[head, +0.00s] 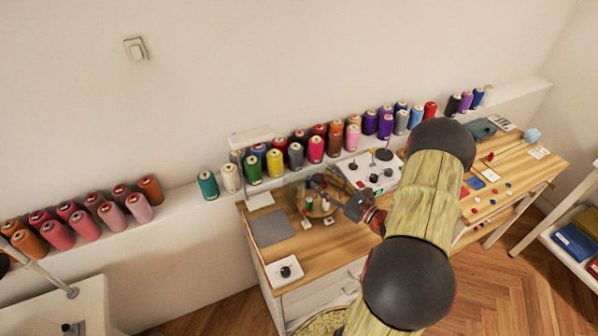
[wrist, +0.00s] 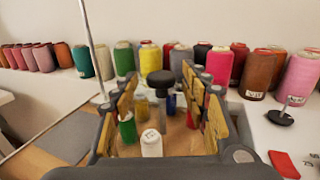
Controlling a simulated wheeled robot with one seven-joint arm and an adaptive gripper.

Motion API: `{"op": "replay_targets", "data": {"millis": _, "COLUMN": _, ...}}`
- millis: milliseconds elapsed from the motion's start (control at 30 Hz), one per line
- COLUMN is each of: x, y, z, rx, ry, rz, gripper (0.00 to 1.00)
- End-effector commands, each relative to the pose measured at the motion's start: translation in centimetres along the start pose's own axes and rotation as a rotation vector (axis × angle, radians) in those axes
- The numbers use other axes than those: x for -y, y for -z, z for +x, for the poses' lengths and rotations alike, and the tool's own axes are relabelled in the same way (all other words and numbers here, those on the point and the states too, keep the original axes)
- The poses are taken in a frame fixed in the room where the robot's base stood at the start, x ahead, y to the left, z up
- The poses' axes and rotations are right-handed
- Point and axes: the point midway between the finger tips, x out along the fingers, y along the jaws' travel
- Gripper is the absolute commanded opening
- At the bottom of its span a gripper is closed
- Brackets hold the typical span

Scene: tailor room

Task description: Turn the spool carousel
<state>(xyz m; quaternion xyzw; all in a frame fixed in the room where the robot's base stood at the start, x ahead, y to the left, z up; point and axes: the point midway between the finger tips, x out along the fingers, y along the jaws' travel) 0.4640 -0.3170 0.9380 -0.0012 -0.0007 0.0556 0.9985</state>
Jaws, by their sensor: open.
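The spool carousel (head: 318,208) is a round wooden stand on the bench with several small spools around it. In the wrist view its dark knob (wrist: 160,80) rises in the middle, between my fingers. A white spool (wrist: 151,145) and a green spool (wrist: 127,128) stand at its near side, and a blue spool (wrist: 171,104) stands near the post. My gripper (wrist: 158,92) is open, with one finger on each side of the knob and no visible grip on it. In the head view my gripper (head: 356,207) is just right of the carousel; my arm hides part of the bench.
Large thread cones (head: 316,149) line the wall ledge behind the bench (head: 330,240). A thin lamp pole (wrist: 92,45) stands left of my fingers. A white panel (head: 368,168) with dark knobs is behind my gripper.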

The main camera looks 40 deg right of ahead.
Motion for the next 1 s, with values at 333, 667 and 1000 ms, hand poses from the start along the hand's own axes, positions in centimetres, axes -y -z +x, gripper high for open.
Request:
{"op": "replay_targets", "data": {"millis": 333, "x": 0.1, "y": 0.2, "z": 3.8, "rx": -0.002, "ry": 0.007, "rz": -0.001, "gripper": 0.46}}
{"op": "replay_targets", "data": {"millis": 667, "x": 0.1, "y": 0.2, "z": 7.4, "rx": -0.002, "ry": 0.008, "rz": 0.001, "gripper": 0.46}}
{"op": "replay_targets", "data": {"millis": 1000, "x": 0.2, "y": 0.1, "z": 7.6, "rx": -0.002, "ry": 0.01, "rz": 0.001, "gripper": 0.44}}
